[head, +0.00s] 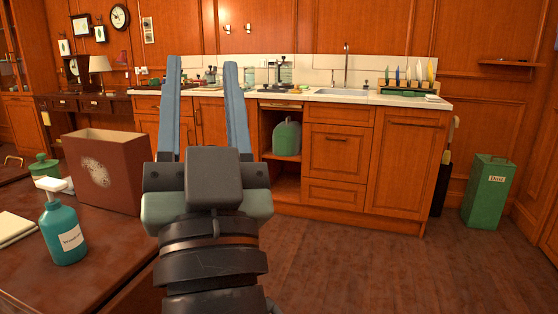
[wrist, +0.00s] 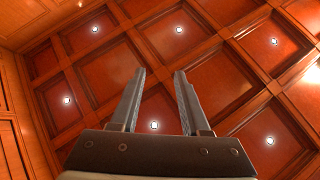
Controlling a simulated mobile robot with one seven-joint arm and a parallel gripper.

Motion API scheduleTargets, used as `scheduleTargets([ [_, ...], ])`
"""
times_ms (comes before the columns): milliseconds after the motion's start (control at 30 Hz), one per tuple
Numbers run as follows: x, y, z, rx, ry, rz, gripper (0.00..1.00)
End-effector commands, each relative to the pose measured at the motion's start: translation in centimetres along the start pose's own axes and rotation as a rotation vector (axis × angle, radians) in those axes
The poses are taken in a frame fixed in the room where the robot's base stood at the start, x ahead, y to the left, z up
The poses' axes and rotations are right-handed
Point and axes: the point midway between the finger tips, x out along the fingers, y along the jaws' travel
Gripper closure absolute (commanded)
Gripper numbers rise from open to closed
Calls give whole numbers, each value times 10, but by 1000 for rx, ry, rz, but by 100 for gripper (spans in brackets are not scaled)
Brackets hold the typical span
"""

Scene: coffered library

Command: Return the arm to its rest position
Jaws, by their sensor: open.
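My gripper (head: 202,66) stands in the middle of the head view with its two blue-grey fingers pointing up and spread apart. Nothing is between them. In the wrist view the fingers (wrist: 160,74) are also apart and empty, seen against the coffered ceiling (wrist: 215,75). My arm rises from the bottom of the head view and hides part of the cabinets and floor behind it.
A dark table (head: 95,262) at left holds a teal pump bottle (head: 63,235), a brown box (head: 112,178) and a green jar (head: 43,167). Wooden cabinets (head: 338,150) with a sink line the back. A green bin (head: 488,192) stands at right. The floor (head: 400,265) at front right is clear.

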Motion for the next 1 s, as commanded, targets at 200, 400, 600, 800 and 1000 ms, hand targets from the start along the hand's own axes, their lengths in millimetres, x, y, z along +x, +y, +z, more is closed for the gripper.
scheduleTargets([
  [200, 15, 30, -135, -342, 81, 156, 54],
  [400, 57, 21, -176, -332, 78, 151, 54],
  [600, 100, 12, -220, -329, 77, 148, 54],
  [800, 143, 4, -265, -327, 76, 147, 54],
  [1000, 186, -4, -310, -326, 76, 147, 54],
])
